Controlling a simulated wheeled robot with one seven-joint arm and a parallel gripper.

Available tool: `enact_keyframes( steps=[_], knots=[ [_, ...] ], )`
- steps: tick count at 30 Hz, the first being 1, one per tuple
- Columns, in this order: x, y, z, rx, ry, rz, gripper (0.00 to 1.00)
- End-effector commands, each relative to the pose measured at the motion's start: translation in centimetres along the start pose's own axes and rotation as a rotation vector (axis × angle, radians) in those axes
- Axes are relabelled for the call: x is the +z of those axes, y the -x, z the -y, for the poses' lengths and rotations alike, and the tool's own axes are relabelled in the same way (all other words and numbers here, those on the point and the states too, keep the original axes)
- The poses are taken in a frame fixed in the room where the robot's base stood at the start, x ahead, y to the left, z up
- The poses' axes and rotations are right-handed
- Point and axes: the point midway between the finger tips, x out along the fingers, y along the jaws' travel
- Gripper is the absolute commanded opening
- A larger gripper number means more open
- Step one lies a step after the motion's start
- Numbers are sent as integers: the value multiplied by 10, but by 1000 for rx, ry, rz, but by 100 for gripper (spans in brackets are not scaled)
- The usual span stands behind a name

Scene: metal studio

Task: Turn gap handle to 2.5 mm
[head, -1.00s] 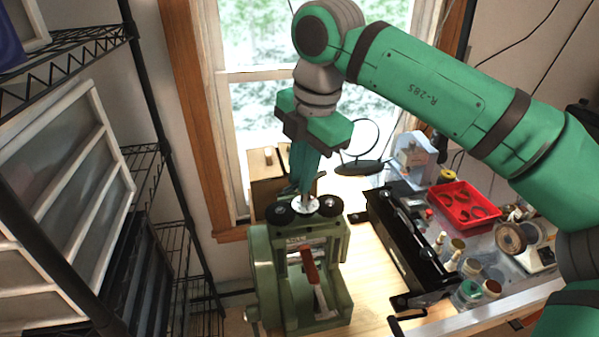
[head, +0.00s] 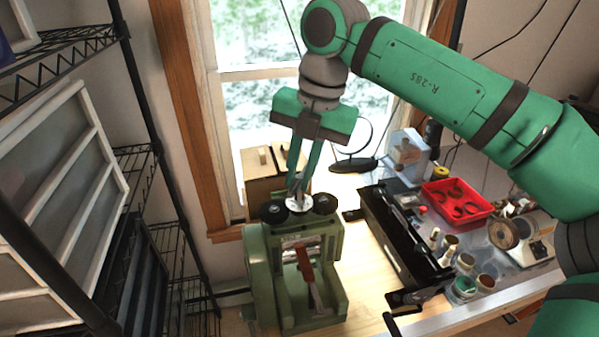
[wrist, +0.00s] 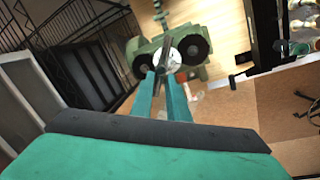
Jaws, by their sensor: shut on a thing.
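The green rolling mill (head: 295,275) stands on the wooden bench in the head view, with two round black knobs on top. Between the knobs is a pale round dial (head: 298,203), which also shows in the wrist view (wrist: 178,55). The gap handle is the bar at this dial, mostly hidden by my fingers. My gripper (head: 299,188) points down from above, its fingers shut on the gap handle (wrist: 164,50). A red-handled hammer (head: 306,268) leans at the mill's front. The dial's markings are too small to read.
A black bench shear (head: 405,245) stands right of the mill. Beyond it are a red tray (head: 457,201) and several jars. A wooden box (head: 262,172) stands behind, near the window. Wire shelving (head: 135,160) is at the left.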

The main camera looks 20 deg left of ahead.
Motion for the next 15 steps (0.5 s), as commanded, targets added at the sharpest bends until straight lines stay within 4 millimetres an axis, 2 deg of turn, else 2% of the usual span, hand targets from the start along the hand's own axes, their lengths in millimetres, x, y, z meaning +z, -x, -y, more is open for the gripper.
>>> enact_keyframes(
  steps=[12,13,15],
  knots=[
    [4,2,1,4,-6,10,0],
    [4,2,1,4,-6,10,22],
    [3,2,1,3,-5,9,32]
  ],
)
